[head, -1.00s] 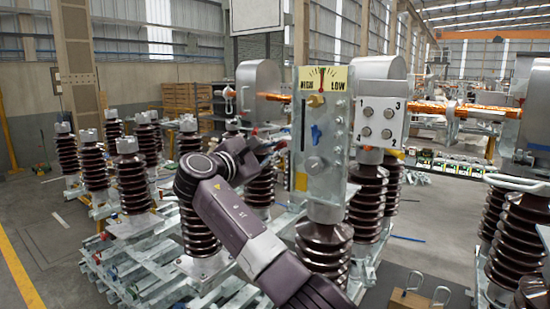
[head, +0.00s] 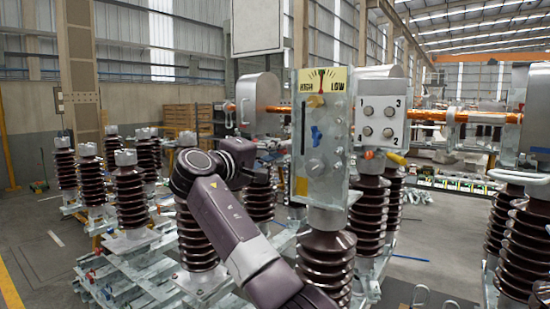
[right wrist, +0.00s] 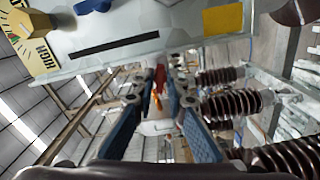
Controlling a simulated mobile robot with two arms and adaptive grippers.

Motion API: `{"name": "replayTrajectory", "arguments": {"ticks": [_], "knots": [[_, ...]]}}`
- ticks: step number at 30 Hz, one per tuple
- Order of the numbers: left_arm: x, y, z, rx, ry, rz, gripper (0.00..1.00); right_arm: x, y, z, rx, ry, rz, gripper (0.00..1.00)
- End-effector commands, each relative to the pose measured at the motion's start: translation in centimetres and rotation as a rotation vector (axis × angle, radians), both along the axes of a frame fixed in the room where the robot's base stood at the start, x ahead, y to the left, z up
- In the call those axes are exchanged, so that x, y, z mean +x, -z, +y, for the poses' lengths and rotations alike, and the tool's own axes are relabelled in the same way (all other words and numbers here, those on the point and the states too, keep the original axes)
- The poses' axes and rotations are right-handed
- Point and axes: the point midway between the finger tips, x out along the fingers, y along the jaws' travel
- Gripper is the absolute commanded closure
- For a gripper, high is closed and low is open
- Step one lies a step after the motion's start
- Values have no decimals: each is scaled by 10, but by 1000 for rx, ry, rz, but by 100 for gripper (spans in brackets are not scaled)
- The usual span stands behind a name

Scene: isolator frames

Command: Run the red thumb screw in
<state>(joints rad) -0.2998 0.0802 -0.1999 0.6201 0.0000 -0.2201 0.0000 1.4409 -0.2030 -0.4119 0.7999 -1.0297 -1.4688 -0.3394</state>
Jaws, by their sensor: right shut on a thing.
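The red thumb screw (right wrist: 160,76) shows as a small red piece between my fingertips in the right wrist view, partly hidden by the fingers. I cannot make it out in the head view. My right gripper (right wrist: 161,92) is shut on it, with a blue-padded finger on each side. In the head view the right gripper (head: 274,164) is just left of the grey upright panel (head: 327,190), and its tips are hard to see. The panel carries a yellow HIGH/LOW scale (head: 335,80) and a blue knob (head: 316,133). My left gripper is out of view.
A plate with numbered knobs (head: 380,112) is right of the panel, with a yellow handle (head: 396,158) below it. Brown ribbed insulators (head: 325,262) stand under the panel, and more (head: 130,195) stand at left. An orange bar (head: 425,115) runs right.

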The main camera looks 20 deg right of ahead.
Motion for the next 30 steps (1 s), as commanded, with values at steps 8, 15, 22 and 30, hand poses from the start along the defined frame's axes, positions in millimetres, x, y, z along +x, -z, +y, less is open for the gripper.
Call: {"name": "replayTrajectory", "arguments": {"ticks": [8, 15, 22, 30], "knots": [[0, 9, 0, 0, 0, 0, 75, 1, 5, 0, 165, 1, -200, 100], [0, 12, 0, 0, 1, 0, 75, 1, 6, 1, 304, 3, -379, 100], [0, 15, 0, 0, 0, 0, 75, 1, 7, 1, 438, 2, -548, 100], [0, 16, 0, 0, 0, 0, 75, 2, 7, 1, 578, 4, -728, 100]]}}
